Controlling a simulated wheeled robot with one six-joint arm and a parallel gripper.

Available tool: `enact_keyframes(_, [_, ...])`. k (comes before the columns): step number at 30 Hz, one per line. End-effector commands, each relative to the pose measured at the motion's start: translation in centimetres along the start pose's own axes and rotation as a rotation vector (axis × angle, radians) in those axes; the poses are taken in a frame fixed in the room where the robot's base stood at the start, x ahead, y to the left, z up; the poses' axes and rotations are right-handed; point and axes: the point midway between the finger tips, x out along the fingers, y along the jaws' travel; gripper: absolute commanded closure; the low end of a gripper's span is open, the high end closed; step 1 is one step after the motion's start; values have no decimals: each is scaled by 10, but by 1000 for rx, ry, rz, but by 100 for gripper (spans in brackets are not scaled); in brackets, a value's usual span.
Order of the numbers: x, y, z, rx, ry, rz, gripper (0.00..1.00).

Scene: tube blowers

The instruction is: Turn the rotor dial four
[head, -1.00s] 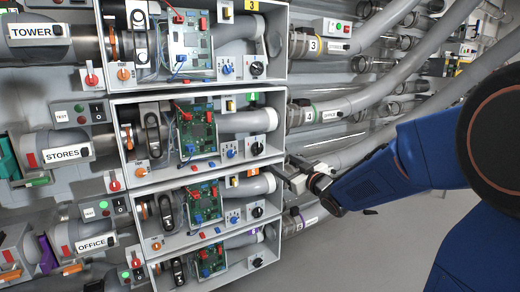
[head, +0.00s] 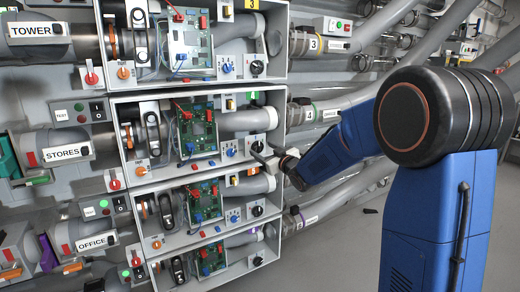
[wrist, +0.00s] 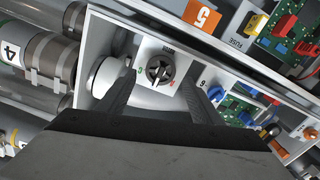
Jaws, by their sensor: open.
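The rotor dial four (head: 257,147) is a round black knob on a white plate at the right end of the second box. In the wrist view the dial (wrist: 160,70) shows a ridged knob with green and red marks beside it. My gripper (head: 261,158) is open and reaches the dial's plate from the right and slightly below. In the wrist view my gripper (wrist: 160,78) has one dark finger on each side of the dial. I cannot tell whether either finger touches it or how deep they reach.
Box walls surround the dial. A blue knob (head: 231,152) and a circuit board (head: 198,132) lie to its left, a grey pipe (head: 250,120) above. The orange 5 label (wrist: 202,16) marks the neighbouring box. Several pipes run behind my arm; open floor lies below right.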

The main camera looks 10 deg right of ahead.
Motion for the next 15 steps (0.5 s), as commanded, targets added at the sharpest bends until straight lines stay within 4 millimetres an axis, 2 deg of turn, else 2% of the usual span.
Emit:
enact_keyframes(3, [16, -1, 0, 1, 1, -1, 40])
enact_keyframes(6, [25, 0, 0, 1, 0, 0, 40])
enact_keyframes(15, [32, 0, 0, 1, 0, 1, 40])
